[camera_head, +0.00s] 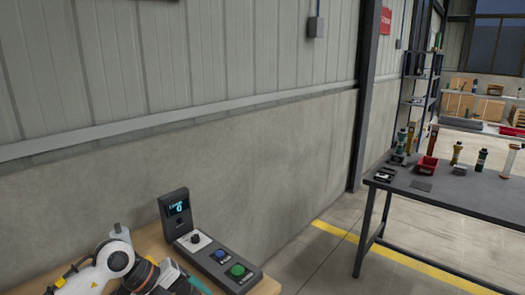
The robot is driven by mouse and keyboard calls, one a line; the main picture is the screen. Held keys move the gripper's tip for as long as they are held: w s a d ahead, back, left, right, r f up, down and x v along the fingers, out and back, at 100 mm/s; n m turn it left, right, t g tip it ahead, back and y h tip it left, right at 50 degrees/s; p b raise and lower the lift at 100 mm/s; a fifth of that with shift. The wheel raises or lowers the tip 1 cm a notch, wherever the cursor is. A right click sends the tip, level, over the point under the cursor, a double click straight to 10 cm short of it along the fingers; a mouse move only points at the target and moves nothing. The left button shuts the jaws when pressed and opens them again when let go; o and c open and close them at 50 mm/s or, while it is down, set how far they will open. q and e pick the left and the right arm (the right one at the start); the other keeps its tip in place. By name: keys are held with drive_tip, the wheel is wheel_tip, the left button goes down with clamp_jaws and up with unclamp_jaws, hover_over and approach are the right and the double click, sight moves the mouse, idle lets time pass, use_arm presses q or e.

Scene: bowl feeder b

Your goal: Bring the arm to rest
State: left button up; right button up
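My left arm, white with an orange ring, comes in at the bottom left. Its dark gripper (167,278) is partly cut off by the bottom edge, and I cannot tell whether its fingers are open or shut. It appears just left of and in front of a dark control panel (216,262), with no clear contact visible. The panel has a small lit display (178,208), a black knob on a white plate (194,241), a blue button (220,254) and a green button (237,270). My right gripper is out of view.
The panel stands on a wooden table (152,243) by a concrete wall (270,150). A dark table (470,196) at the right holds a red bin (426,166) and several tools. Open floor with a yellow line (400,259) lies between the tables.

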use_arm(q)
drive_tip(key=s+d+r+h, duration=0.25)
drive_tip(key=d+h, duration=0.25)
drive_tip(key=d, duration=0.3)
drive_tip(key=d+r+n+t+h, duration=0.3)
drive_tip(key=r+n+t+h, duration=0.25)
drive_tip(key=r+t, duration=0.3)
drive_tip(key=w+a+n+t+y, duration=0.2)
drive_tip(key=a+n+t+y, duration=0.8)
drive_tip(key=n, duration=0.4)
drive_tip(key=s+a+f+n+g+y, duration=0.3)
drive_tip(key=f+n+y, duration=0.1)
drive_tip(key=f, duration=0.3)
drive_tip(key=s+a+f+n+g+y, duration=0.3)
drive_tip(key=f+n+y, duration=0.15)
drive_tip(key=f, duration=0.25)
drive_tip(key=s+d+f+g+h, duration=0.1)
drive_tip(key=s+f+g, duration=0.45)
drive_tip(key=s, duration=0.45)
drive_tip(key=s+f+g, duration=0.5)
drive_tip(key=s+f, duration=0.1)
drive_tip(key=s, duration=0.4)
wheel_tip(320, 180, down, 25)
drive_tip(key=g, duration=0.1)
drive_tip(key=s+a+f+g, duration=0.1)
drive_tip(key=s+a+f, duration=0.1)
drive_tip(key=s+f, duration=1.4)
drive_tip(key=shift+s+a+f+m+g, duration=0.3)
drive_tip(key=shift+s+a+f, duration=0.1)
drive_tip(key=shift+s, duration=0.15)
